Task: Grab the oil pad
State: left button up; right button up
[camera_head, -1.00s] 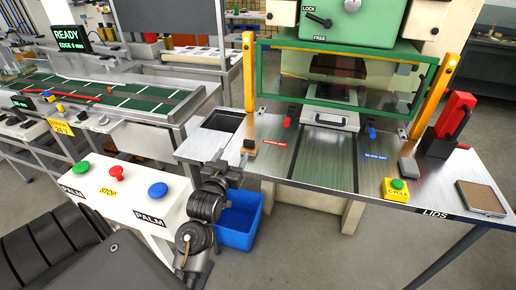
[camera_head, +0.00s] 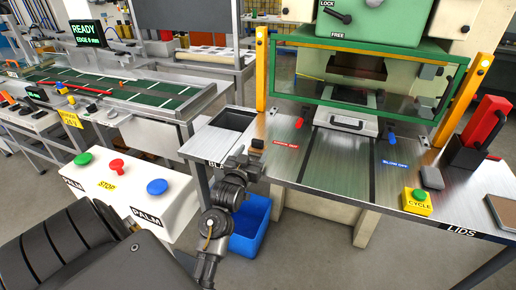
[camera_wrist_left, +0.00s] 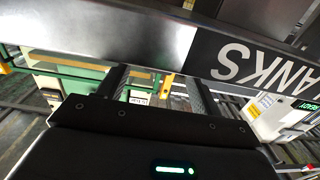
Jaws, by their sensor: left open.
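I cannot tell for sure which item is the oil pad. A tan square pad in a thin grey frame (camera_head: 503,211) lies by the LIDS label at the right edge of the head view, partly cut off. A small grey rounded pad (camera_head: 432,177) lies above the yellow CYCLE button. A small dark block (camera_head: 257,144) sits at the left of the bench. My left gripper (camera_head: 246,158) is open at the front left bench edge, just below that block. In the left wrist view its two fingers (camera_wrist_left: 158,90) are apart with nothing between them. My right gripper is out of view.
The steel bench (camera_head: 335,165) is mostly bare in the middle. A green-framed press guard (camera_head: 380,72) and yellow posts stand behind. A red tool on a black stand (camera_head: 487,122) is at right. A blue bin (camera_head: 250,225) is below the gripper; a white PALM button box (camera_head: 115,200) is left.

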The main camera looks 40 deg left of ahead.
aim_at(257, 145)
pick_arm(q)
jog(key=shift+r+p+x, duration=0.2)
jog(key=shift+p+x, duration=0.25)
jog(key=shift+x, duration=2.4)
jog(key=shift+c, duration=0.4)
jog(key=c, duration=1)
